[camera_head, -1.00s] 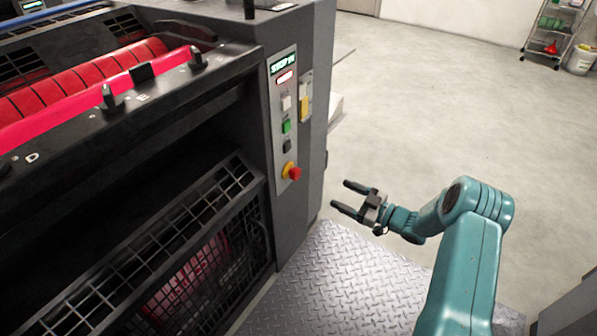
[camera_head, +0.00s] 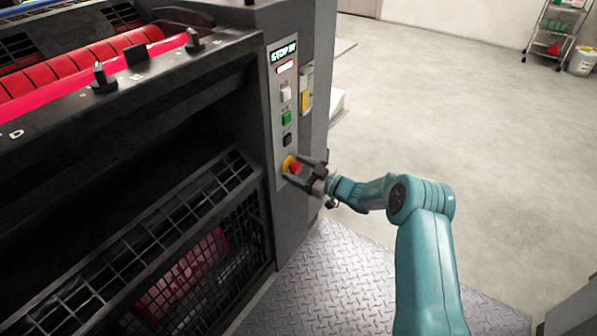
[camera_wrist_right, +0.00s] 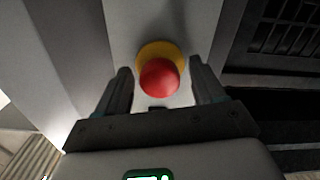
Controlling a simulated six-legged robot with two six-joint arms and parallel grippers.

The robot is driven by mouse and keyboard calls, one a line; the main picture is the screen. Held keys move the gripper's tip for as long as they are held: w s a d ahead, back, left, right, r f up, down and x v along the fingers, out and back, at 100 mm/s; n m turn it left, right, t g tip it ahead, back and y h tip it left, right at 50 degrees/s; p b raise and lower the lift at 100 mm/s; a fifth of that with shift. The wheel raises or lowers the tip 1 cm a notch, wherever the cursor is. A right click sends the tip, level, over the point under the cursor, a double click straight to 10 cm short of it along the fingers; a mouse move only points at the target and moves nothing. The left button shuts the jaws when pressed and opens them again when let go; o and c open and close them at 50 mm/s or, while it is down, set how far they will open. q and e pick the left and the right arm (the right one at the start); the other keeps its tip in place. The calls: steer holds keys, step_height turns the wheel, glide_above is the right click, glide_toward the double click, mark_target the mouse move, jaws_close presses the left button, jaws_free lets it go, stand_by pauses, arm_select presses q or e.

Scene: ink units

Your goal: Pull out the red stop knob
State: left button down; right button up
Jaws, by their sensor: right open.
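The red stop knob (camera_head: 295,169) sits on a yellow collar (camera_head: 287,163) low on the light grey control panel (camera_head: 283,141) of the press. The right wrist view shows the knob (camera_wrist_right: 159,77) between my two fingers, with a gap on each side. My right gripper (camera_head: 301,167) is open, with its fingers on either side of the knob and pointing at the panel. In the right wrist view the gripper (camera_wrist_right: 160,88) does not visibly touch the knob. A small green display at the top of the panel appears to read "STOP IN". My left gripper is not in view.
Above the knob are a black button (camera_head: 287,139), a green button (camera_head: 286,117) and a white button (camera_head: 286,93). The black press with red rollers (camera_head: 90,70) fills the left. A metal tread plate (camera_head: 310,285) lies below. The floor at right is open.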

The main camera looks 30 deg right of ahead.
jaws_close()
steer(key=shift+v, duration=0.85)
steer(key=shift+f, duration=0.15)
jaws_free()
steer(key=shift+s+d, duration=0.3)
steer(key=shift+s, duration=0.2)
steer(key=p+v, duration=0.3)
steer(key=v, duration=1.2)
steer(key=shift+s+p, duration=0.2)
steer(key=shift+p, duration=0.1)
